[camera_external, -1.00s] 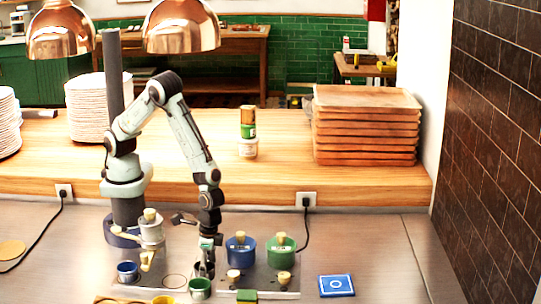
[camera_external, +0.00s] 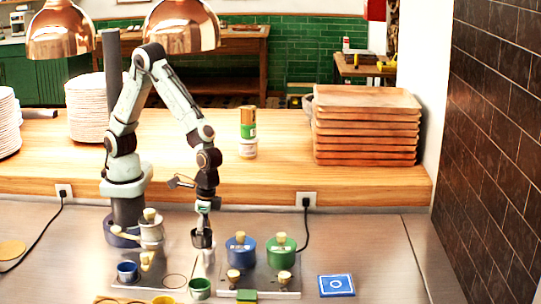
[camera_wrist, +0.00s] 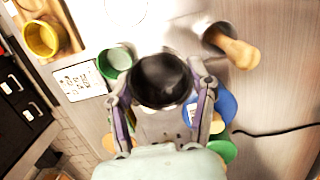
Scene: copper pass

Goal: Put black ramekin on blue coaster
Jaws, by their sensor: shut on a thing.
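The black ramekin (camera_external: 202,240) is held between the fingers of my gripper (camera_external: 203,229), raised above the counter. In the wrist view, the black ramekin (camera_wrist: 162,78) sits between both fingers of my gripper (camera_wrist: 163,90), its dark opening facing the camera. The blue coaster (camera_external: 336,285) is a flat blue square with a pale ring mark. It lies on the steel counter at the right, well to the right of my gripper, with nothing on it. I cannot make out the coaster in the wrist view.
A blue lidded pot (camera_external: 240,250) and a green lidded pot (camera_external: 281,250) stand between my gripper and the coaster. A green cup (camera_external: 200,287), blue cup (camera_external: 127,271) and yellow cup (camera_external: 164,299) stand near the front. Counter around the coaster is clear.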

